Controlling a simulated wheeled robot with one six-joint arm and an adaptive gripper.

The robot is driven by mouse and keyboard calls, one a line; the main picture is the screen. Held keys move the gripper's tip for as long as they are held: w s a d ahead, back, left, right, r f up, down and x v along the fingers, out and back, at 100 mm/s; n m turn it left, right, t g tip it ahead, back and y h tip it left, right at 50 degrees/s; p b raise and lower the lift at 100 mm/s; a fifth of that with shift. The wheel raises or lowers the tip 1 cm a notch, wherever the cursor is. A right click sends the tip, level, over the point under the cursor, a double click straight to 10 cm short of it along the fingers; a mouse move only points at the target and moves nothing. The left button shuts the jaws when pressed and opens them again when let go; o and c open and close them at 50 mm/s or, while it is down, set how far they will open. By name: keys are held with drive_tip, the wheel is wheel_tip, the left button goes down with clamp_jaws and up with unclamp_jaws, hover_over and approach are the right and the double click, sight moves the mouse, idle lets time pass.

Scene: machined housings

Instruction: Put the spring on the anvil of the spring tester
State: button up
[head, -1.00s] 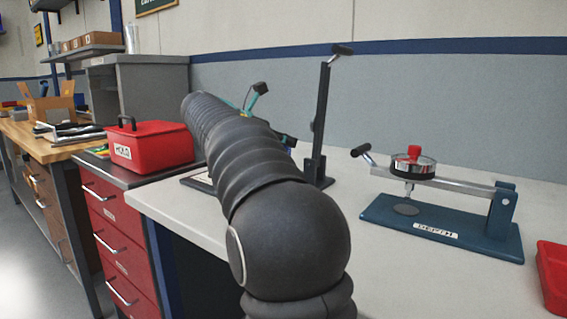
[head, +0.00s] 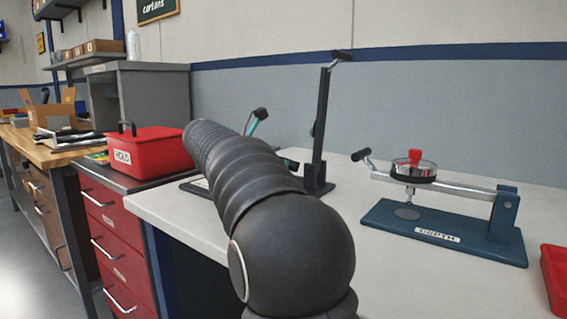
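No spring can be made out. My gripper (head: 258,119) is mostly hidden behind my dark ribbed arm; only small teal and black parts show, just left of the stand. I cannot tell whether it is open or shut, or whether it holds anything.
A red tray (head: 552,278) is at the right edge. A red lidded box (head: 148,155) sits on the red drawer cabinet at left. The bench front is clear.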

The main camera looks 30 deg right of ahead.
drive_tip(key=shift+r, duration=0.2)
drive_tip(key=shift+a+r, duration=0.2)
drive_tip(key=shift+a, duration=0.15)
drive_tip(key=p+v, duration=0.1)
drive_tip(key=v, duration=1)
drive_tip(key=shift+a, duration=0.15)
